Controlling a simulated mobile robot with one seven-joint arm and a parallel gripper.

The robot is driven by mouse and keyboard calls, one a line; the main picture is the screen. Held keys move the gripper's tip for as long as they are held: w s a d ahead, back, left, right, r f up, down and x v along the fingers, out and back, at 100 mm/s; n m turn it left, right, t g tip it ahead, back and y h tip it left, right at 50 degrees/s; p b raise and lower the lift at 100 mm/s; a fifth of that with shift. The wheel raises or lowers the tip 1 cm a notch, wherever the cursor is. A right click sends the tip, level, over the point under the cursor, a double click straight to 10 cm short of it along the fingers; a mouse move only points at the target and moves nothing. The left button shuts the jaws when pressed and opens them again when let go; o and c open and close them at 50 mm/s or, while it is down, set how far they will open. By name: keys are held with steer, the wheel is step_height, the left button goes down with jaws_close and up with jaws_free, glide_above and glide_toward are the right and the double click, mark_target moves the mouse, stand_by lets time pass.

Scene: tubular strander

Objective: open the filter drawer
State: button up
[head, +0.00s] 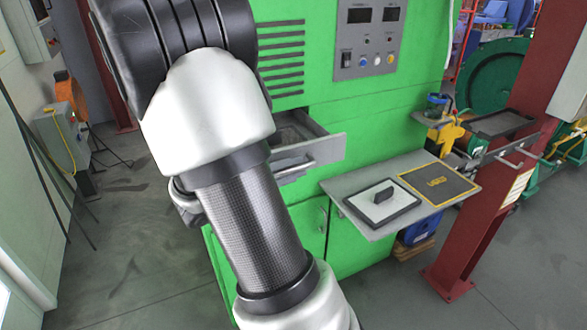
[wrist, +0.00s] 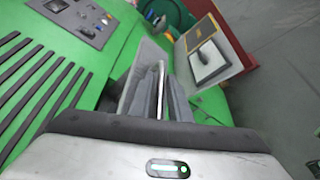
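The filter drawer (head: 325,150) sticks partly out of the green machine below the vent slots, and its grey inside shows. Its pale bar handle (head: 297,167) runs along the drawer front, and its left part is hidden behind my arm. In the wrist view the drawer (wrist: 143,68) stands open with the handle (wrist: 161,78) in front of it. My gripper (wrist: 164,98) is at the handle, with its grey fingers close on either side of the bar, and looks shut on it. In the head view my gripper is hidden by my arm.
A grey shelf (head: 346,204) with a handled lid (head: 383,201) and a yellow-edged mat (head: 438,183) juts out right of the drawer. A red post (head: 478,215) stands farther right. A control panel (head: 370,38) is above. Grey floor (head: 130,245) at left is clear.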

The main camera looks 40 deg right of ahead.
steer(key=shift+a, duration=0.1)
steer(key=v, duration=1.7)
steer(key=shift+r, duration=0.2)
steer(key=s+r+m+g+y+p, duration=0.2)
steer(key=s+r+m+y+p, duration=0.25)
steer(key=s+y, duration=0.45)
steer(key=s+a+r+m+t+y+p, duration=0.2)
steer(key=a+r+t+y, duration=0.4)
steer(key=a+r, duration=0.3)
steer(key=shift+a+m+y+p, duration=0.3)
steer(key=shift+m+p, duration=0.25)
steer(key=shift+p, duration=0.7)
